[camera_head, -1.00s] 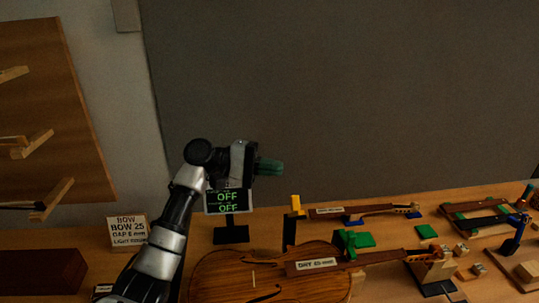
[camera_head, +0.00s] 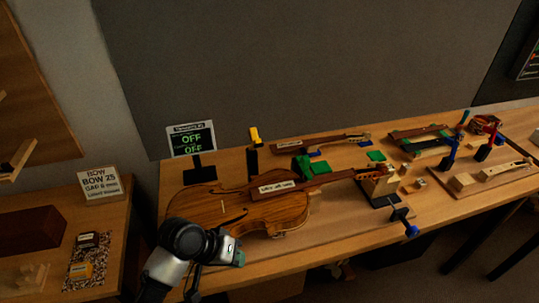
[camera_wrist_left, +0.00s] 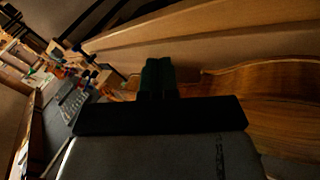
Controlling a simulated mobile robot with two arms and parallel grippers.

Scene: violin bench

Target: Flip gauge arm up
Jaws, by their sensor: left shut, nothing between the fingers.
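A black post with a yellow top piece (camera_head: 254,137) stands behind the violin; I cannot tell for certain whether it is the gauge arm. The brown violin (camera_head: 225,207) lies on the bench with a labelled strip (camera_head: 276,187) near its neck. My left gripper (camera_head: 239,254) is at the violin's near edge, low over the front of the bench, apart from the post. Its green fingertips (camera_wrist_left: 158,74) are together with nothing between them in the left wrist view, where the violin's wooden side shows to the right. My right gripper is out of view.
A display reading OFF (camera_head: 191,139) stands behind the violin. A green block (camera_head: 302,166) and a clamp with a blue foot (camera_head: 404,222) are by the neck. Another neck (camera_head: 320,142) and tools lie to the right. A bow sign (camera_head: 99,184) is at left.

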